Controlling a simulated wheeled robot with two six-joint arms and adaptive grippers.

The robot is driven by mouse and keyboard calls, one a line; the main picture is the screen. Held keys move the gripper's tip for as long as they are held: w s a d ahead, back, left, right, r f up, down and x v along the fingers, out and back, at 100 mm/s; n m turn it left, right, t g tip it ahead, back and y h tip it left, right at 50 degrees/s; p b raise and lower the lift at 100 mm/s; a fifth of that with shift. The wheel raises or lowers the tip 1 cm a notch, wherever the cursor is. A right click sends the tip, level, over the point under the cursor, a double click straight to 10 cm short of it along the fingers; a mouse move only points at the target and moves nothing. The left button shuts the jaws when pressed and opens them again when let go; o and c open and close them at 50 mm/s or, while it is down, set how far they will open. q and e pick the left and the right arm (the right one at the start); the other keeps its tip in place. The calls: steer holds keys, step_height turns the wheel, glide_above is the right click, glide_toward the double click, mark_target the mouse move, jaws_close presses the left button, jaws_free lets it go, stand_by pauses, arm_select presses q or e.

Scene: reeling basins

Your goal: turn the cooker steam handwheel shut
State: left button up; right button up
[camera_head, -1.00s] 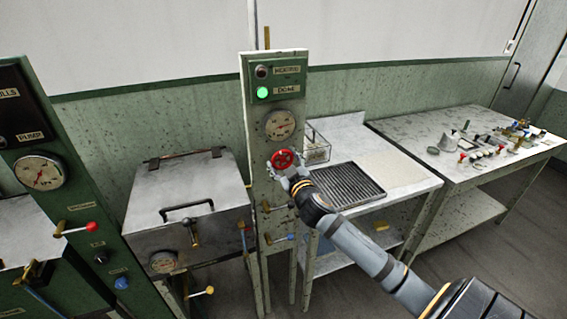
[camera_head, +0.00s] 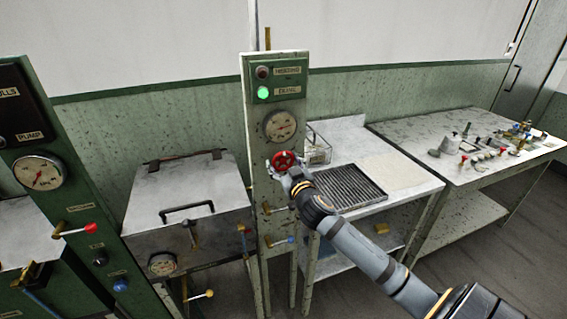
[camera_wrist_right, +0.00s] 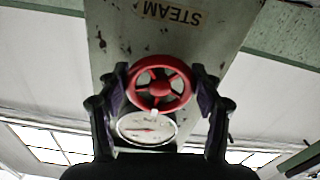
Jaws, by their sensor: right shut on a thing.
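The red steam handwheel (camera_head: 284,161) is on the front of the green panel post (camera_head: 262,185), just under a round gauge (camera_head: 280,125). In the right wrist view the handwheel (camera_wrist_right: 159,83) fills the space between the fingers, with a STEAM label (camera_wrist_right: 171,11) beyond it. My right gripper (camera_head: 288,168) is shut on the handwheel, one finger on each side of its rim; the fingers also show in the right wrist view (camera_wrist_right: 160,92). The green lamp (camera_head: 263,93) on the post is lit and the lamp above it is dark. My left gripper is not in view.
A closed metal cooker (camera_head: 188,205) stands left of the post. A table with a ribbed tray (camera_head: 345,186) is on the right, under my right arm. A bench (camera_head: 420,130) with small fittings stands farther right.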

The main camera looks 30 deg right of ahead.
steer(key=o, duration=1.2)
steer(key=shift+c, duration=0.2)
steer(key=v, duration=0.7)
steer(key=shift+s, duration=0.2)
